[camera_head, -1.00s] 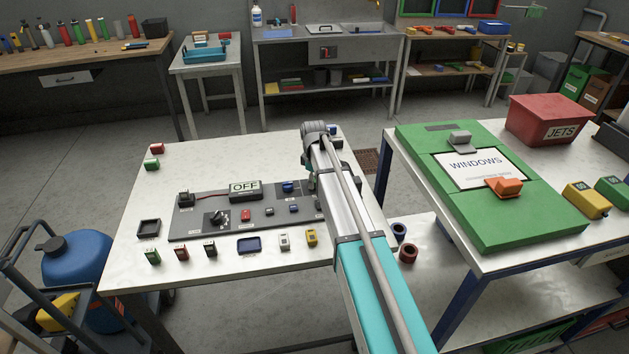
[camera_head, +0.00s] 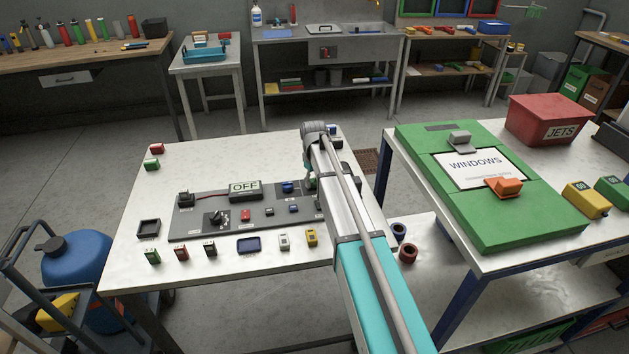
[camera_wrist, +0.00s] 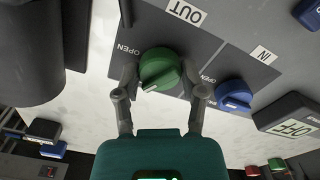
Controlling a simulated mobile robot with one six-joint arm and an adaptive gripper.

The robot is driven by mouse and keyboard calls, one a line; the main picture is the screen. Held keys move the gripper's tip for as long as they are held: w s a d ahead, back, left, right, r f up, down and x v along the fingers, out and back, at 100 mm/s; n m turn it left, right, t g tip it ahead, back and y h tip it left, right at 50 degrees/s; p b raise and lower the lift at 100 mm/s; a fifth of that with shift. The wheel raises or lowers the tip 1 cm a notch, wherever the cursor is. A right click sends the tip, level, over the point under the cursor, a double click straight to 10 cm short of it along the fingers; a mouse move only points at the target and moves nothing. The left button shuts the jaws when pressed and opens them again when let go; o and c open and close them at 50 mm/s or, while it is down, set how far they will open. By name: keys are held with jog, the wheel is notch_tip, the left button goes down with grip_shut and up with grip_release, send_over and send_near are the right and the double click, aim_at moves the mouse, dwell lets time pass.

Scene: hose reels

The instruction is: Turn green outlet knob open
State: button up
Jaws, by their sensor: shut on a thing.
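The green outlet knob (camera_wrist: 160,68) sits on a dark grey panel (camera_wrist: 205,50) under an OUT label (camera_wrist: 186,11) in the wrist view. Its white mark points to the lower left; an OPEN label (camera_wrist: 128,50) is at its upper left. My gripper (camera_wrist: 158,78) has one finger on each side of the knob and is shut on it. In the head view my arm hides the knob and most of the gripper.
A blue knob (camera_wrist: 233,94) under an IN label (camera_wrist: 263,54) is close at the right. An OFF display (camera_head: 245,187) stands on the panel. Small coloured blocks line the table's front. The table's left and back areas are mostly clear.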

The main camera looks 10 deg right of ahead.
jog(key=m, duration=1.2)
dwell(0.5)
jog(key=o, duration=1.1)
jog(key=shift+o, duration=0.2)
